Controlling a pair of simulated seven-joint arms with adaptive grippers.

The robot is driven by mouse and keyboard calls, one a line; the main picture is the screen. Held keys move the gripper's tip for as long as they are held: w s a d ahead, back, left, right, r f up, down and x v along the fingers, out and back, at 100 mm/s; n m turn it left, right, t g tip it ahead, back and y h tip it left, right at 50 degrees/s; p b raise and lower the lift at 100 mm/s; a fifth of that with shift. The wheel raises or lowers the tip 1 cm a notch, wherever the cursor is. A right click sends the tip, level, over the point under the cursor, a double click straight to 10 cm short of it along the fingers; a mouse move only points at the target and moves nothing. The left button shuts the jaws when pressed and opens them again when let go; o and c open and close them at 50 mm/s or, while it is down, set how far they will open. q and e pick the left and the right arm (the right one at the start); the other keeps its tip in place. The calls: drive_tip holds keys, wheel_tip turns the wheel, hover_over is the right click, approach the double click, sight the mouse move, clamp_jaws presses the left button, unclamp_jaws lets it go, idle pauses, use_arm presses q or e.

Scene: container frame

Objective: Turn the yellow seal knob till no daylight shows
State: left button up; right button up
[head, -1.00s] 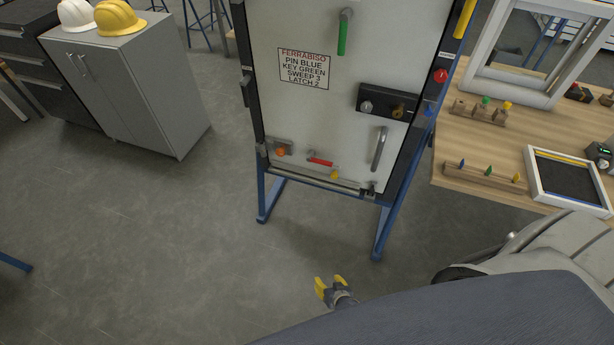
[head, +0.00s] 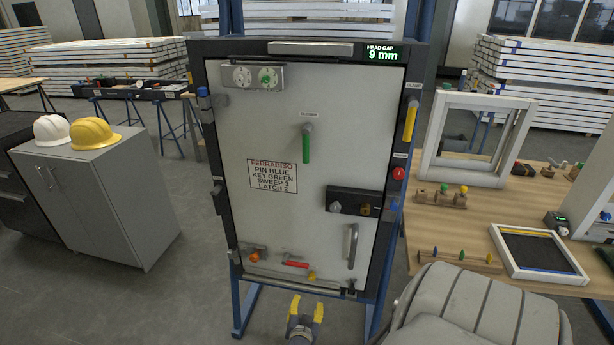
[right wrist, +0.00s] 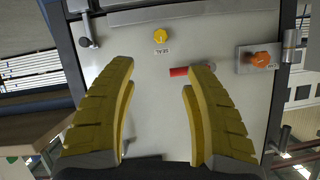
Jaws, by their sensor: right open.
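The yellow seal knob (head: 312,275) sits low on the pale door panel (head: 250,215), just below a red handle (head: 296,264). In the right wrist view, which shows the panel upside down, the round yellow knob (right wrist: 160,35) has a small label beside it. My right gripper (head: 305,308) is open and empty, below the door's bottom edge in the head view. In the right wrist view its yellow fingers (right wrist: 161,70) stand apart in front of the panel, with the knob beyond their tips and between them. No contact shows. Whether daylight shows at the bottom edge is too small to tell. My left gripper is not in view.
An orange knob (head: 254,257), a vertical grey handle (head: 352,246) and a black lock plate (head: 355,202) stick out near the knob. A display (head: 381,53) reads "HEAD GAP 9 mm". A wooden workbench (head: 470,225) stands right; a grey cabinet (head: 110,190) stands left.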

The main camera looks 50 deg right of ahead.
sight(311, 279)
drive_tip(key=x, duration=1.7)
drive_tip(key=shift+w+d, duration=0.1)
drive_tip(key=shift+d, duration=0.1)
clamp_jaws()
